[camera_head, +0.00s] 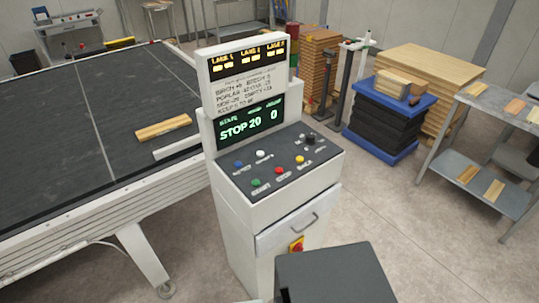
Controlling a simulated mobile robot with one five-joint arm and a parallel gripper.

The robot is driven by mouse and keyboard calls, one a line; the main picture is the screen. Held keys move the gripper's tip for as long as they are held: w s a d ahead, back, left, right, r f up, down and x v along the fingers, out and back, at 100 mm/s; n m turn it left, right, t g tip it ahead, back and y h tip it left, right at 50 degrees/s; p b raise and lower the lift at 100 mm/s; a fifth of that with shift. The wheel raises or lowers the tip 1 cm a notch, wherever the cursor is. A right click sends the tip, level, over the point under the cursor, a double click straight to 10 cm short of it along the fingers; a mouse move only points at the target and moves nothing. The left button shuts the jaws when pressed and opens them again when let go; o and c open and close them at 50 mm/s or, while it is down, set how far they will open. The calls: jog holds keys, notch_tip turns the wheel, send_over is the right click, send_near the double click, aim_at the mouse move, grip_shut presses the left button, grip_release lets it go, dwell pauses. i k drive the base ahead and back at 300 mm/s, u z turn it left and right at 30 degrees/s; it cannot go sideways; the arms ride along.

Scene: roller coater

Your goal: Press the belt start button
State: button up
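The control console (262,215) stands upright in the middle, a white cabinet with a dark sloped button panel (272,162). A green button (255,184) sits at the panel's front left; the label below it appears to read START. A red button (279,170), labelled STOP, is to its right, and a yellow button (299,159) is further right. A blue button (239,164) and a white one (260,153) sit behind. The screen (249,122) reads STOP 20 and 0. No gripper fingers show, and nothing visible touches the green button.
A wide dark belt table (75,120) fills the left, with a wooden board (163,128) on it. A dark box-like shape (335,275) covers the bottom centre. Stacked wood (440,85), a blue-topped stack (385,115) and a metal shelf (480,165) stand right. Floor at lower right is clear.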

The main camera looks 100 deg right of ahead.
aim_at(255, 183)
jog(key=i, duration=1.7)
jog(key=z, duration=4.55)
jog(key=k, duration=0.9)
jog(key=z, duration=0.1)
jog(key=i, duration=0.9)
jog(key=u, duration=0.05)
